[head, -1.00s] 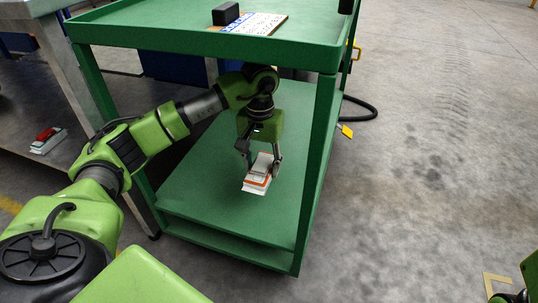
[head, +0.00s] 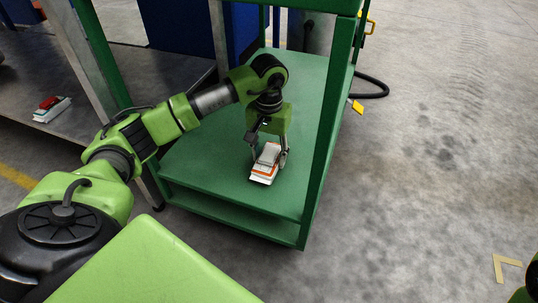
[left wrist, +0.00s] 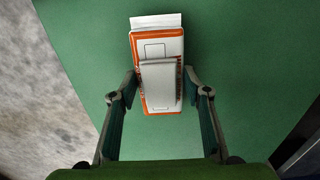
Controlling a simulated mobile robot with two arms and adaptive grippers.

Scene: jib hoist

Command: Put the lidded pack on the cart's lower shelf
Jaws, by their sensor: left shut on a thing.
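The lidded pack (head: 265,163) is white with an orange band and a pale raised lid. My left gripper (head: 268,152) is shut on it from above, over the green lower shelf (head: 210,160) of the cart. In the left wrist view the pack (left wrist: 158,50) shows between the two fingers (left wrist: 160,95), one on each side, with green shelf behind it. The pack is low over the shelf; I cannot tell whether its underside touches. My right gripper is not clearly seen; only a dark and green part shows at the lower right corner.
The cart's green front post (head: 328,125) stands right of my left gripper, and the upper shelf (head: 310,4) is above. A grey table (head: 120,100) at left bears a red and white pack (head: 52,108). Shelf around the held pack is clear.

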